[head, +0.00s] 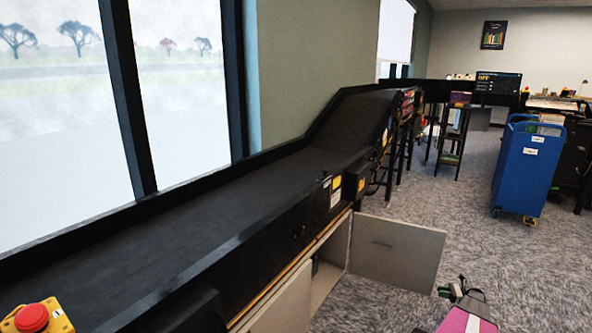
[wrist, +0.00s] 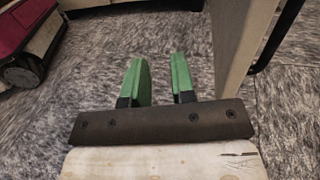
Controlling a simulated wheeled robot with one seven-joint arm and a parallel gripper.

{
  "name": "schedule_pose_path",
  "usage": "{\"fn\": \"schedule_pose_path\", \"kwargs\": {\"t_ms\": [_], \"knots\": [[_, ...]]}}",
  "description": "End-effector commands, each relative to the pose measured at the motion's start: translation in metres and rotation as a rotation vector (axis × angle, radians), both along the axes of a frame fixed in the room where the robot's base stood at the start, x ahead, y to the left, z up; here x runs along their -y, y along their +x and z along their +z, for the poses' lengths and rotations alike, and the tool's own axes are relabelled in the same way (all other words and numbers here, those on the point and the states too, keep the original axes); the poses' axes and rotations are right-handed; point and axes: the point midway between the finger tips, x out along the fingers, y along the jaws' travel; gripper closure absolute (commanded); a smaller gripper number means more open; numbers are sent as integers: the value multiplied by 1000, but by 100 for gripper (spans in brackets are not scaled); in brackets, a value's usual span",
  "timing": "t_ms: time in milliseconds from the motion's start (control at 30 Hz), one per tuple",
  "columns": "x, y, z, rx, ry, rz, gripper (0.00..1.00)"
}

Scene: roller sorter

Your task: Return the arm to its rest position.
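My gripper (wrist: 158,62) shows in the wrist view with two green fingers apart and carpet visible between them. Nothing is held. It hangs over the grey carpet, and a pale cabinet panel (wrist: 223,45) stands to the right of the fingers. In the head view a green and dark tip of my gripper (head: 449,291) shows at the lower right, in front of the open cabinet door (head: 396,252). Most of my arm is out of frame there.
A black conveyor (head: 190,215) runs along the window, with an open cabinet (head: 328,275) below it. A red emergency button (head: 31,317) is at the lower left. A blue cart (head: 526,170) stands at the right. Carpet between the door and cart is clear.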

Motion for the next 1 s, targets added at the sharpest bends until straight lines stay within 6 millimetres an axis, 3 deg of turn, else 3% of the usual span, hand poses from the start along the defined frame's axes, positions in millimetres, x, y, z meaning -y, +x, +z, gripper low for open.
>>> {"fn": "schedule_pose_path", "kwargs": {"t_ms": [67,267,567,767,1000], "knots": [[0,0,0,0,0,0,76],[-30,0,15,7,-44,26,76],[-92,-3,44,32,-149,85,76],[-161,-12,77,69,-270,162,76],[-293,-52,141,185,-522,342,76]]}}
